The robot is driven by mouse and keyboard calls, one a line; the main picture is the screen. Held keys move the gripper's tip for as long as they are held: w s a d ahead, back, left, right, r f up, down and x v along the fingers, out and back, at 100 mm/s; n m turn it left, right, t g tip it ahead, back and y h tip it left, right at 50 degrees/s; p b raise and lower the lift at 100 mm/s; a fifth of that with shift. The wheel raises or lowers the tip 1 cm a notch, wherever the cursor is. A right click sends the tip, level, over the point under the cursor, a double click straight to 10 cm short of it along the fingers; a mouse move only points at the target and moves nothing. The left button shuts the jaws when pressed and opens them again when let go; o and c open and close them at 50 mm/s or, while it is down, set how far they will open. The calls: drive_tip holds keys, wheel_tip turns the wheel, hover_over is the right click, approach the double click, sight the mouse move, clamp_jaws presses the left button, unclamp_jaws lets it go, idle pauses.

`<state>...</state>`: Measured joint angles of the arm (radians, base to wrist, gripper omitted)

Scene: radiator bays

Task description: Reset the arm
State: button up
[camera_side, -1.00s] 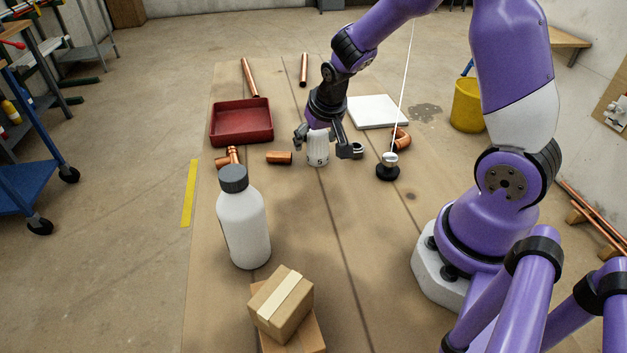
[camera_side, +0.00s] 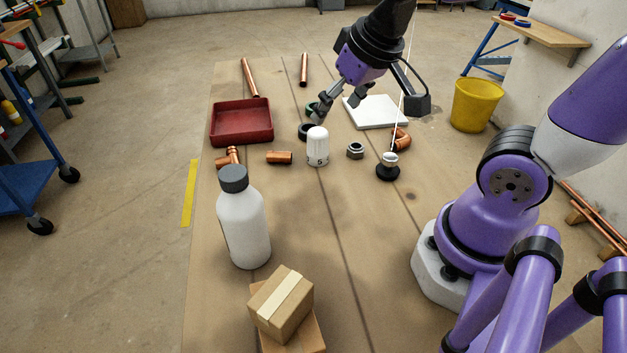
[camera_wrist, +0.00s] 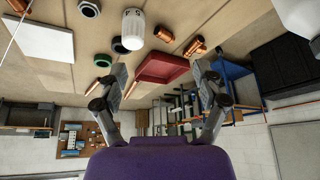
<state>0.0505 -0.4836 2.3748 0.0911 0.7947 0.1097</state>
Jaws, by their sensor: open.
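My gripper (camera_side: 337,102) is open and empty, raised above the far part of the work surface, behind the white thermostat head (camera_side: 317,147) marked 5. The head stands upright on the brown sheet, apart from my gripper. In the wrist view, both fingers of my gripper (camera_wrist: 163,80) are spread wide with nothing between them. The white head (camera_wrist: 133,29) shows beyond them, near the top of that view.
Around the head are a copper coupling (camera_side: 279,158), a metal nut (camera_side: 355,150), a black ring (camera_side: 305,131) and a black-based valve (camera_side: 388,168). A red tray (camera_side: 241,121), white slab (camera_side: 378,111), white bottle (camera_side: 243,225) and cardboard boxes (camera_side: 282,303) stand around them.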

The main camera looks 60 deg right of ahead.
drive_tip(key=s+a+n, duration=0.2)
drive_tip(key=s+a+y, duration=0.1)
drive_tip(key=s, duration=0.1)
drive_tip(key=shift+r+n, duration=0.4)
